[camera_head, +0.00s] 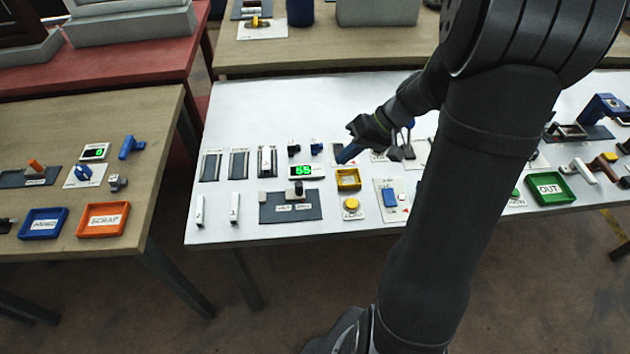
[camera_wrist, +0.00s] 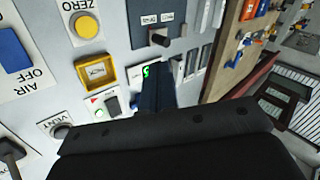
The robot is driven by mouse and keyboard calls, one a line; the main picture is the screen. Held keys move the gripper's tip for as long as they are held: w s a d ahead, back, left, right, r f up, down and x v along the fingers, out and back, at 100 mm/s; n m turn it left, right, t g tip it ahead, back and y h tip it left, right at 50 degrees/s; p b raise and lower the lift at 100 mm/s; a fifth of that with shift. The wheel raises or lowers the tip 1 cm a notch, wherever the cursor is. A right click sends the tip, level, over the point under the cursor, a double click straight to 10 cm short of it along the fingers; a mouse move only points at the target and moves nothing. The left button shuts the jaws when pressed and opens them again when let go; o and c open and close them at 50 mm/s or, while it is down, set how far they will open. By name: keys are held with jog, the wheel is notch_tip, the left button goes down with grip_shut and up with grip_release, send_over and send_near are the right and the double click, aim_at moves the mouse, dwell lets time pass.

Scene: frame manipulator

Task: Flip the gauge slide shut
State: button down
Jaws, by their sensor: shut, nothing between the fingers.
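A dark panel (camera_head: 308,212) with two small white labels and a black knob (camera_head: 298,189) lies on the white table, below a green display (camera_head: 306,171) reading 55. This may be the gauge slide, but its labels are too small to read. The panel also shows in the wrist view (camera_wrist: 176,22), with its knob (camera_wrist: 159,38) standing up near the edge facing the display. My gripper (camera_head: 347,154) is shut and empty, above the table to the right of the display. In the wrist view my fingers (camera_wrist: 150,88) cover part of the display and touch no knob that I can see.
Several dark rail-like fixtures (camera_head: 239,164) stand at the left. My arm hides part of the table's right half.

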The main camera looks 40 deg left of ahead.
jog(key=d+f+m, duration=0.1)
jog(key=w+d+f+m+y, duration=0.1)
jog(key=m, duration=0.1)
jog(key=d+f+m+y, duration=0.1)
jog(key=f+m, duration=0.1)
jog(key=shift+w+d+t, duration=0.25)
jog(key=shift+w+t, duration=0.05)
jog(key=shift+w, duration=0.1)
jog(key=x, duration=1)
jog(key=shift+a+r, duration=0.15)
jog(key=shift+s+a, duration=0.7)
jog(key=shift+a, duration=0.3)
jog(key=shift+s+a, duration=0.4)
jog(key=shift+a, duration=0.3)
